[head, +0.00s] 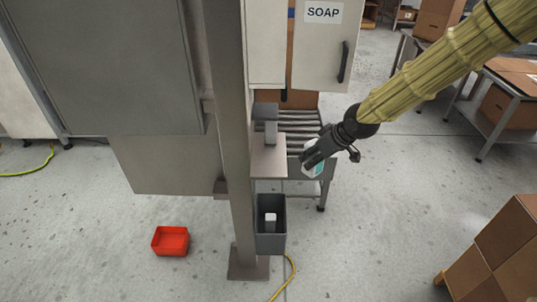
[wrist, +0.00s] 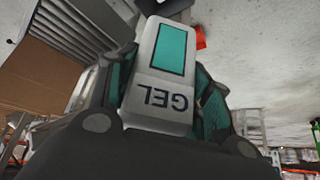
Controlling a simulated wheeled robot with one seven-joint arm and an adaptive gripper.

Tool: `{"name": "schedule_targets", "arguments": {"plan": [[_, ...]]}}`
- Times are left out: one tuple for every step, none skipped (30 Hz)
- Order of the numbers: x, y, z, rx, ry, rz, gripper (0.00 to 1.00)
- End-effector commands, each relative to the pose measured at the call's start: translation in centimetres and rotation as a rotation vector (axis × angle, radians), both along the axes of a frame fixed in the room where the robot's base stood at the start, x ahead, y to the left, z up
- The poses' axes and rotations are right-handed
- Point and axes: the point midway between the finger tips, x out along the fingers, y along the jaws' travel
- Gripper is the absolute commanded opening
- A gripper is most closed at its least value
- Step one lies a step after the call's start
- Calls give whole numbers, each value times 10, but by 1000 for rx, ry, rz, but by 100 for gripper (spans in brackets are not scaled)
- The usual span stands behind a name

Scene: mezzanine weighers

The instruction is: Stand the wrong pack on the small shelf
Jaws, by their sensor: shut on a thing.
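A white pack with a teal panel (head: 314,171) is held in my gripper (head: 310,158), to the right of the small shelf. In the wrist view the pack (wrist: 160,75) fills the middle and reads GEL, upside down. My gripper (wrist: 165,105) is shut on it, with a finger on each side. The small shelf (head: 268,165) is a pale plate fixed beside the grey post. A grey block-like fitting (head: 266,125) stands at the shelf's back. The held pack appears tilted and close to the shelf's right edge; I cannot tell whether they touch.
A roller conveyor (head: 300,130) runs behind, under a cabinet labelled SOAP (head: 322,40). The post (head: 232,150) stands left of the shelf. A red tray (head: 170,240) lies on the floor.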

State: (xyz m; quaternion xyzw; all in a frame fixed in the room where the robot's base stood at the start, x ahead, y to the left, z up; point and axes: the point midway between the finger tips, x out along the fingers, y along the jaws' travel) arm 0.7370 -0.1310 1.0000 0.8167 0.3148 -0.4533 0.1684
Motion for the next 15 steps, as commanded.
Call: {"name": "schedule_targets", "arguments": {"plan": [[4,1,-1,4,-5,16,16],[5,2,-2,3,-8,27,16],[6,2,-3,2,-10,37,16],[7,2,-3,2,-11,43,16],[8,3,-3,1,-12,47,16],[9,4,-3,0,-14,53,16],[11,6,-3,-1,-15,56,16],[13,9,-2,-2,-16,58,16],[15,13,-3,-3,-15,58,16],[18,17,-3,-3,-16,59,16],[20,21,-4,-3,-14,60,16],[23,28,-4,-3,-15,61,16],[27,33,-4,-4,-15,59,16],[30,38,-5,-3,-14,58,16],[34,46,-6,-3,-14,60,16]]}}
